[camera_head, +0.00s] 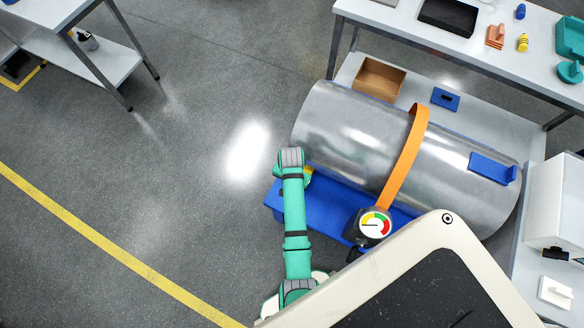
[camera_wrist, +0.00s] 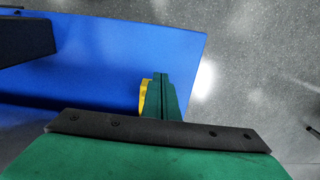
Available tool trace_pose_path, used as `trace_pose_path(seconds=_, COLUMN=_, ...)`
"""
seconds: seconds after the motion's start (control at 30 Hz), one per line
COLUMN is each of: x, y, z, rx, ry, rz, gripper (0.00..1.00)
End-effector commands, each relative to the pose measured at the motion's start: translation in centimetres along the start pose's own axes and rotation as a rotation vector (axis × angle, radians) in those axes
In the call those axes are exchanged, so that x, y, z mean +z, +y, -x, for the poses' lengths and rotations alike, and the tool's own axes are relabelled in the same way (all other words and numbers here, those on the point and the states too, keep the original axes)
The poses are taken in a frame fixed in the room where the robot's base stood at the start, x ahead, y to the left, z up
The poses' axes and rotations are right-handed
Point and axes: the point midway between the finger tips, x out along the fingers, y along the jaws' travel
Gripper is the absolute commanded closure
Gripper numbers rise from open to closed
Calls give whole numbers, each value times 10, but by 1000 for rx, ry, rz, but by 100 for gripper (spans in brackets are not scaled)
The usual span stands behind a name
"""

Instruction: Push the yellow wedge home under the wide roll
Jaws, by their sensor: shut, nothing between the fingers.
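The wide roll (camera_head: 350,130) is a large silver cylinder lying slantwise with an orange strap (camera_head: 408,155) around it. It rests by a blue base (camera_head: 340,198). Only a small part of the yellow wedge (camera_head: 308,176) shows in the head view, beside my arm's end at the roll's lower left. In the wrist view the wedge (camera_wrist: 144,97) is a yellow sliver on the left of my gripper (camera_wrist: 161,80), mostly hidden by the fingers. My gripper's green fingers are shut with nothing between them, over the blue surface. Contact with the wedge cannot be told.
A round gauge (camera_head: 374,224) stands before the roll, its needle pointing left. A cardboard box (camera_head: 378,79) and a blue plate (camera_head: 445,99) lie behind the roll. A dark block (camera_wrist: 25,38) is at the wrist view's upper left.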

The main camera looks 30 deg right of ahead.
Motion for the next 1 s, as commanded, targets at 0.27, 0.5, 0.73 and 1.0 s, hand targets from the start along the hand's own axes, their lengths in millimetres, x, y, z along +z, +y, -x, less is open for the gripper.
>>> trace_pose_path(seconds=0.27, x=-4, y=4, z=-3, rx=3, ry=27, rz=-9, gripper=64)
trace_pose_path(seconds=0.5, x=-26, y=7, z=-9, rx=9, ry=240, rz=-11, gripper=23)
trace_pose_path(seconds=0.73, x=-39, y=3, z=-6, rx=1, ry=380, rz=4, gripper=23)
trace_pose_path(seconds=1.0, x=-41, y=3, z=-5, rx=-1, ry=394, rz=6, gripper=23)
